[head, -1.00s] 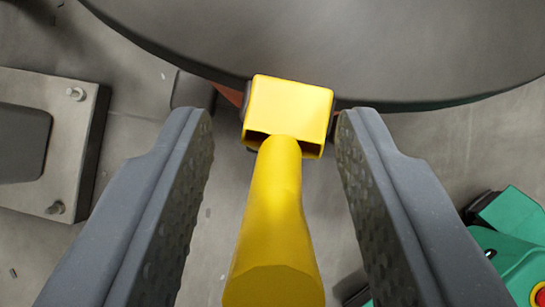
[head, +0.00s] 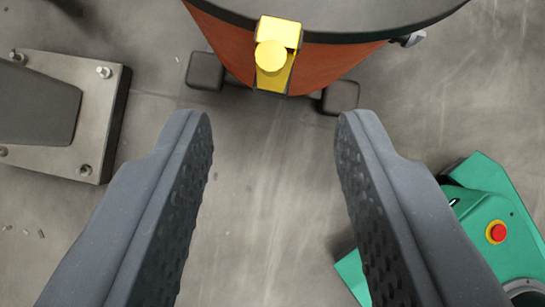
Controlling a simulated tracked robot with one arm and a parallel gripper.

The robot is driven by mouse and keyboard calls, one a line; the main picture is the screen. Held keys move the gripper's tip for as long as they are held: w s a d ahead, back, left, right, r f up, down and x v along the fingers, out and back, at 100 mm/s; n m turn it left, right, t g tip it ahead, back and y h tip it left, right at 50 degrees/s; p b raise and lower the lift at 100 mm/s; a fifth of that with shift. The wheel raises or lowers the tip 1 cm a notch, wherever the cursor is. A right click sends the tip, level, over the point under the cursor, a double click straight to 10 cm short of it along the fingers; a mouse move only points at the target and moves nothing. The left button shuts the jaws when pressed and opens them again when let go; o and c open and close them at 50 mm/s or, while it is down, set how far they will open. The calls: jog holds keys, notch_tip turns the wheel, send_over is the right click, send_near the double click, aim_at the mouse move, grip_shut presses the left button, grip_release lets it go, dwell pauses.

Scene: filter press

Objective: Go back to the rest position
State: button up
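My gripper (head: 274,118) is open and empty, with its two dark grey fingers wide apart at the bottom of the head view. Bare floor shows between the fingers. A yellow handle (head: 272,56) with a rounded end and a bracket sits on the side of an orange round vessel (head: 340,68) at the top. The handle is beyond the fingertips and apart from them. Much of the vessel is cut off by the top edge.
A grey metal base plate (head: 105,110) with bolts lies on the floor at left. The green parts at lower right, with a red button, look like my own base. Dark feet (head: 340,97) show under the vessel. The grey floor (head: 270,200) between is clear.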

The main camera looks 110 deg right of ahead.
jog(key=shift+v, duration=0.75)
